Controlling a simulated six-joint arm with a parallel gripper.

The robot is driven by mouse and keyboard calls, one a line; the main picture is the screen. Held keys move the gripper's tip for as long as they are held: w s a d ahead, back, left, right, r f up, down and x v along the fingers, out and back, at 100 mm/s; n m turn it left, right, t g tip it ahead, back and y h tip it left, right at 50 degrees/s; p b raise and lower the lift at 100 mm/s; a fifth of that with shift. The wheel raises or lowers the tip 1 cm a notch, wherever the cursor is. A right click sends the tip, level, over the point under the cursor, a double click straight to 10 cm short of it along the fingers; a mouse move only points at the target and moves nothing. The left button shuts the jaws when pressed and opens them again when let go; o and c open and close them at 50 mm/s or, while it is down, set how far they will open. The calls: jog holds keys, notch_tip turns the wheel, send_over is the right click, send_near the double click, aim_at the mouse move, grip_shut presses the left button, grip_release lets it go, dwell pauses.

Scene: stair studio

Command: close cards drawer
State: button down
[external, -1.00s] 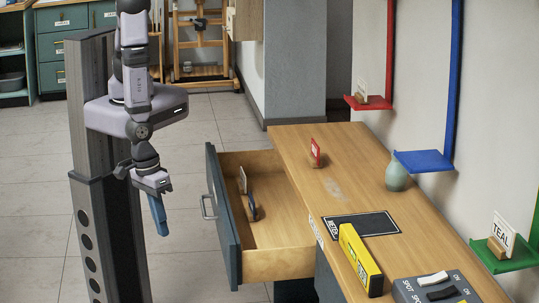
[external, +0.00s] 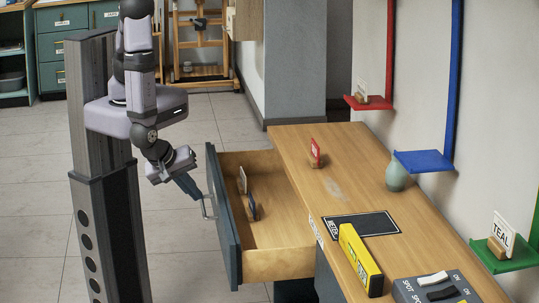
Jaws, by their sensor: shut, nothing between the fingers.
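The cards drawer (external: 283,265) stands pulled out to the left from under the wooden desk, with a dark front (external: 223,217) and a metal handle (external: 206,208). Inside it are a white card (external: 242,181) and a blue card (external: 251,205) in small wooden holders. My gripper (external: 197,195) is shut and empty. It points down and right, close to the outer side of the drawer front near the handle. I cannot tell whether it touches the handle.
The desk top (external: 290,150) holds a red card (external: 315,153), a dark mat (external: 362,224), a yellow box (external: 360,260), a switch box (external: 437,288) and a green vase (external: 396,177). Red, blue and green shelves line the right wall.

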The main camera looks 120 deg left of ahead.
jog(key=b+x, duration=0.1)
jog(key=x, duration=0.7)
jog(key=shift+w+a, duration=0.1)
jog(key=w+a+p, duration=0.2)
jog(key=w+a, duration=1.2)
jog(key=shift+w+a, duration=0.4)
jog(key=shift+w+a+r, duration=0.1)
jog(key=shift+r, duration=0.05)
jog(key=shift+w+d+r+p, duration=0.15)
jog(key=shift+d+r+p, duration=0.15)
jog(key=shift+r+p, duration=0.45)
jog(key=s+p+v, duration=0.1)
jog(key=p+v, duration=0.6)
jog(key=v, duration=0.1)
jog(key=shift+d, duration=0.55)
jog(key=shift+f, duration=0.15)
